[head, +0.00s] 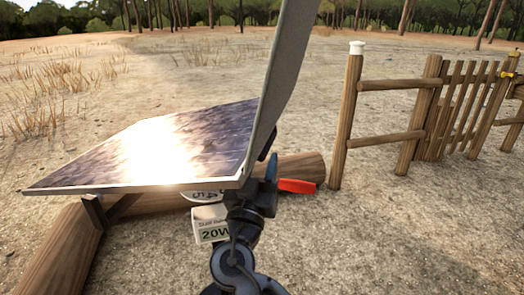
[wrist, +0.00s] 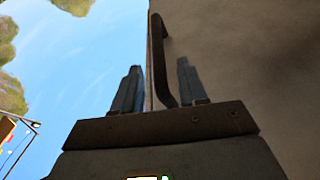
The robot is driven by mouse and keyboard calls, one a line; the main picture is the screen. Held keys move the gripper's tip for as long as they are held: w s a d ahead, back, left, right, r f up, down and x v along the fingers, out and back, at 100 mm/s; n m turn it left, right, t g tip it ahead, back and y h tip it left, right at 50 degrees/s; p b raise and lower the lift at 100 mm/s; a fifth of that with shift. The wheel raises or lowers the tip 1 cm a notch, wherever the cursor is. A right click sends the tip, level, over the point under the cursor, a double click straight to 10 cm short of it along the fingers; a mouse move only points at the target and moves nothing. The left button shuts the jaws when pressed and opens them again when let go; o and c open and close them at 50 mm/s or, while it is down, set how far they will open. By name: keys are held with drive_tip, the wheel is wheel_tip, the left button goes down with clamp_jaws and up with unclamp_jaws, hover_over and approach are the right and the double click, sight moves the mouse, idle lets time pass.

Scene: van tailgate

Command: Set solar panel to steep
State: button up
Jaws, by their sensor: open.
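The solar panel (head: 190,145) is dark with bright glare and lies at a shallow tilt left of centre in the head view. A dark bracket (head: 108,209) shows under its near edge. My gripper (head: 269,165) is at the panel's right corner. In the wrist view my gripper (wrist: 157,88) is open, with a dark bent handle (wrist: 164,60) between its fingers. The handle stands along the edge of a grey-brown surface (wrist: 250,70), apparently the panel's underside. The fingers look apart from the handle. My arm hides part of the corner.
A log (head: 300,168) lies behind my gripper, and another (head: 60,250) is at lower left. A box marked 20W (head: 211,226) and a red object (head: 297,186) are close by. A tall grey sheet (head: 285,75) rises at centre. A wooden fence (head: 390,115) stands right; the foreground right is clear.

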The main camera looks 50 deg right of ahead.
sight(265, 148)
drive_tip(key=shift+x, duration=1.75)
clamp_jaws()
